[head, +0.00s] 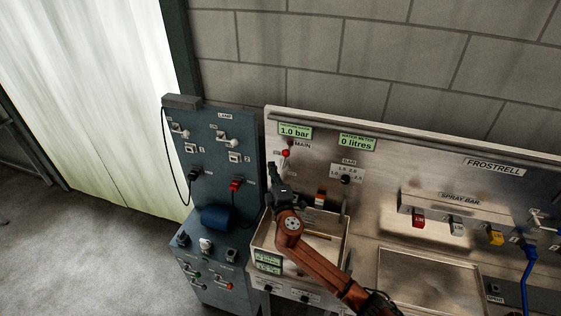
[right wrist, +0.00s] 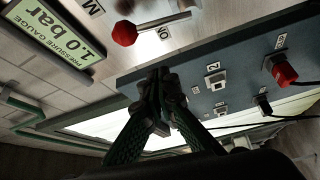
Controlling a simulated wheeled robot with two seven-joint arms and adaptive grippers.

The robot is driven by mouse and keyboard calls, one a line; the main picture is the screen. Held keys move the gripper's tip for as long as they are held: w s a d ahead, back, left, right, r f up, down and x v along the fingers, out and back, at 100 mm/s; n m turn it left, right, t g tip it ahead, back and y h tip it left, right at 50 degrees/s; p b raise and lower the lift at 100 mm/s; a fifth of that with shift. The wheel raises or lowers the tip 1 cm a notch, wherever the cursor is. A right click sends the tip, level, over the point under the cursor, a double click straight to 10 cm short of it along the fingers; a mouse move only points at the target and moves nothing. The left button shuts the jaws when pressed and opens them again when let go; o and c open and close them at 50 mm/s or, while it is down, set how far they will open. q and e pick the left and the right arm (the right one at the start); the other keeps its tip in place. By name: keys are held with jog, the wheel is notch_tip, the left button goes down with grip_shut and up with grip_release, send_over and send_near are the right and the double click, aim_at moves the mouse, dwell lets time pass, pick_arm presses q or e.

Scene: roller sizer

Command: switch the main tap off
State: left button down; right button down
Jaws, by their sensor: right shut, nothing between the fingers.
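The main tap (head: 286,153) is a small lever with a red knob on the steel panel, beside the word MAIN. In the right wrist view, its red knob (right wrist: 124,33) and metal rod show at the top, with an ON label close below the rod. My right gripper (head: 272,168) is just below the tap in the head view, its dark fingers pointing up. In the right wrist view, the fingers (right wrist: 158,76) are closed together and empty, with a visible gap between them and the red knob. My left gripper is in neither view.
A pressure gauge display (head: 295,131) reads 1.0 bar above the tap, and a water meter (head: 357,142) reads 0 litres. A blue-grey switch cabinet (head: 222,170) stands left of the panel. A steel basin (head: 345,250) lies below; a spray bar (head: 455,214) is right.

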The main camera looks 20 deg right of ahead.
aim_at(284, 160)
jog(key=w+d, duration=0.1)
jog(key=d+p, duration=0.1)
jog(key=w+d+p, duration=0.1)
jog(key=shift+w+d+f, duration=0.2)
jog(key=shift+w+d, duration=0.1)
jog(key=shift+d, duration=0.1)
dwell(0.3)
